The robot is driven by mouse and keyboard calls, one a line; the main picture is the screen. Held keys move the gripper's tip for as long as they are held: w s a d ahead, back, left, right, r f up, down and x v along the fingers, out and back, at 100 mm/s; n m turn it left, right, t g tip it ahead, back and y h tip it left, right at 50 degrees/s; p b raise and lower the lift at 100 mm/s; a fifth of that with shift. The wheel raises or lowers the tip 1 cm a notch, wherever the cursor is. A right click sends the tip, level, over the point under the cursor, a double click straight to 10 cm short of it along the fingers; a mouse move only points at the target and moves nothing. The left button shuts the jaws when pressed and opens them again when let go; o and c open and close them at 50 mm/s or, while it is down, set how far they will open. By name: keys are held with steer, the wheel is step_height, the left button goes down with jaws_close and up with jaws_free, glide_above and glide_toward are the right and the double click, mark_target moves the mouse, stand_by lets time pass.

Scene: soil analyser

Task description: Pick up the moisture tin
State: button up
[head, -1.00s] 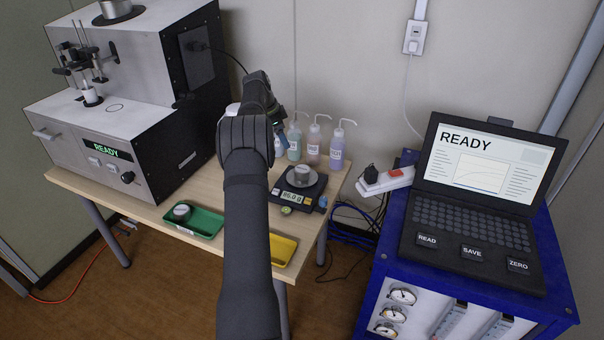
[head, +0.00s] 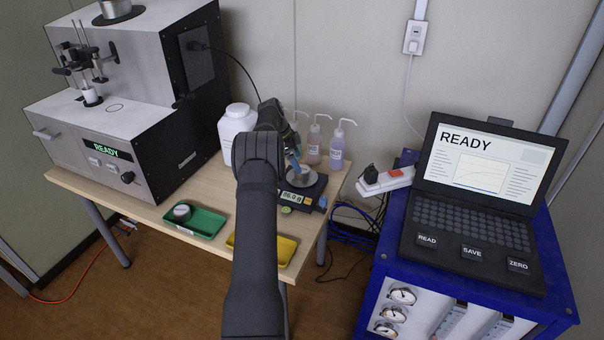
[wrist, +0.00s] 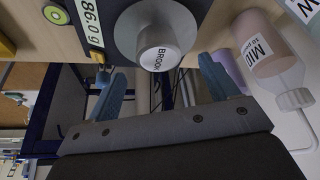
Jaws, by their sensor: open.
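A small metal moisture tin (wrist: 160,55) with a label reading "BROOK" stands on the round pan of the balance (head: 309,202). In the head view my arm hides most or all of this tin. My gripper (wrist: 163,70) is open and empty, its two blue fingers apart. In the wrist view the tin lies in line with the gap, just beyond the fingertips; I see no contact. In the head view my gripper (head: 298,166) is over the balance pan. Another small tin (head: 182,211) sits in the green tray (head: 208,226) at the left.
Wash bottles (head: 337,148) stand close behind the balance, one beside my gripper in the wrist view (wrist: 262,45). A large white bottle (head: 236,130) stands behind my arm. A yellow tray (head: 285,250) lies at the front edge. The analyser (head: 110,125) fills the left; a laptop (head: 475,200) is right.

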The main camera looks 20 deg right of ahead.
steer(key=shift+x, duration=2.7)
steer(key=shift+s+a, duration=0.15)
steer(key=c, duration=1.2)
steer(key=shift+o, duration=0.2)
